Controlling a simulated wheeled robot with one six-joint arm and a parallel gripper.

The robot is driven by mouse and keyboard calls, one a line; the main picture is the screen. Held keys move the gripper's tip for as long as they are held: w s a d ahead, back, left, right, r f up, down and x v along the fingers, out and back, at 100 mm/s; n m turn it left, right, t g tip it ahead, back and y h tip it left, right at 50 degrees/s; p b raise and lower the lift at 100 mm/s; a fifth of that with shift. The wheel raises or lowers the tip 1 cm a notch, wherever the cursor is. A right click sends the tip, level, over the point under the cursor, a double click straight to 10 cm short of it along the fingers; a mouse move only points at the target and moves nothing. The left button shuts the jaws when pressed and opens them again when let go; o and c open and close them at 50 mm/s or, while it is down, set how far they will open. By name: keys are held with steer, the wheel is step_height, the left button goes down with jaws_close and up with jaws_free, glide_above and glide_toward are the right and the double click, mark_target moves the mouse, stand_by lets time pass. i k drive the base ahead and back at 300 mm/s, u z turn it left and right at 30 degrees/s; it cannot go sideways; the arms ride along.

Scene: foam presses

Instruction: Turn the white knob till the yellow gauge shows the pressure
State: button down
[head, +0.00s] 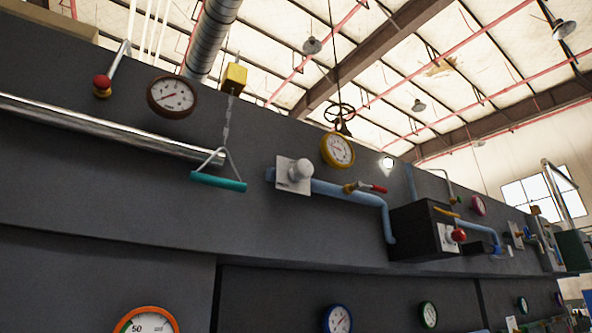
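The white knob (300,170) sticks out from a pale square plate (284,180) on the dark panel, at the middle of the head view. The yellow gauge (338,150) is mounted just up and to the right of the knob. Its face is pale and round, but its needle and numbers are too small to read. My gripper is not in view, and nothing touches the knob.
A blue pipe (345,191) runs right from the knob's plate, with a red-handled valve (367,188) above it. A teal pull handle (218,181) hangs left of the knob. A dark box (418,231) juts out at right. Other gauges include a brown-red one (172,96) and an orange one (146,322).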

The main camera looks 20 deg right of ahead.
mark_target(302, 169)
steer(key=u, duration=0.05)
steer(key=k, duration=1.45)
steer(key=z, duration=0.9)
steer(key=i, duration=1.2)
steer(key=u, duration=0.55)
steer(key=i, duration=0.65)
steer(key=u, duration=0.75)
